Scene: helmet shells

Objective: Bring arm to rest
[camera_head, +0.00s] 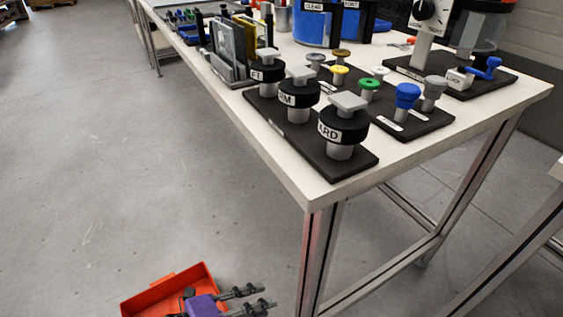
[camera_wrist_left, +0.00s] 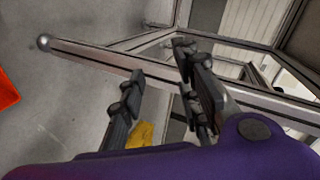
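My left gripper (camera_head: 266,295) is low at the bottom of the head view, below table height and in front of the table's near leg. Its purple body and two dark fingers show. In the left wrist view the fingers (camera_wrist_left: 160,62) stand apart, with nothing between them, and the table's metal frame (camera_wrist_left: 100,57) shows beyond them. My right arm and gripper do not show in either view.
An orange bin (camera_head: 160,291) is beside my left gripper. The grey floor (camera_head: 110,150) at left is clear.

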